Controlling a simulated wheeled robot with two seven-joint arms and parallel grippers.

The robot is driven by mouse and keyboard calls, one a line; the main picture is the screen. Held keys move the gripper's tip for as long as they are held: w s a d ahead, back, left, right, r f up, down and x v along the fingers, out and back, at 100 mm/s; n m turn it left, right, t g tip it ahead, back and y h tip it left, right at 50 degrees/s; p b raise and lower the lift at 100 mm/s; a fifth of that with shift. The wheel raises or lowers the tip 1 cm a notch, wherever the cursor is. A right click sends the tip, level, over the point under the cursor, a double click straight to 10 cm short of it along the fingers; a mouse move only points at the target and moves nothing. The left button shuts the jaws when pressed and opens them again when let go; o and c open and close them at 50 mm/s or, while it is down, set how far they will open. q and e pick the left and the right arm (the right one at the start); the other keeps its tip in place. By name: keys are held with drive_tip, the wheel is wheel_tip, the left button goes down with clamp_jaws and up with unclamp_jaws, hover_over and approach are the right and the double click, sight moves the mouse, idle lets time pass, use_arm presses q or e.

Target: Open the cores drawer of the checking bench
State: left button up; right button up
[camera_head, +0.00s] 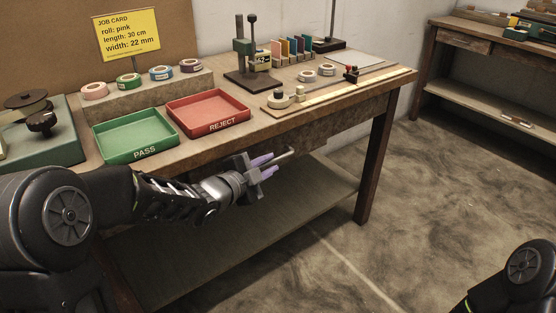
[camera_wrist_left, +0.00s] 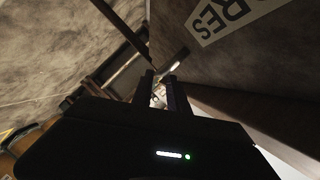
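The cores drawer shows in the left wrist view as a brown front with a pale, upside-down label (camera_wrist_left: 232,16), cut off by the frame edge and reading "RES". In the head view its front lies in shadow under the bench top (camera_head: 312,124). A thin metal handle (camera_head: 288,154) stands out below the front edge. My left gripper (camera_head: 266,166) is at this handle, its purple fingers either side of it. In the left wrist view the fingers (camera_wrist_left: 161,92) have a bright piece of metal between them; whether they grip it is unclear. My right gripper is out of view.
On the bench are a green PASS tray (camera_head: 137,136), a red REJECT tray (camera_head: 208,112), several tape rolls (camera_head: 129,80), a press (camera_head: 247,62) and a ruler board (camera_head: 345,88). A lower shelf (camera_head: 235,230) lies below my left arm. The floor at right is clear.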

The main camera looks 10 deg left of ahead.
sight(275, 160)
use_arm(q)
drive_tip(key=x, duration=0.5)
drive_tip(key=shift+b, duration=0.3)
drive_tip(key=shift+r, duration=0.1)
clamp_jaws()
idle(1.0)
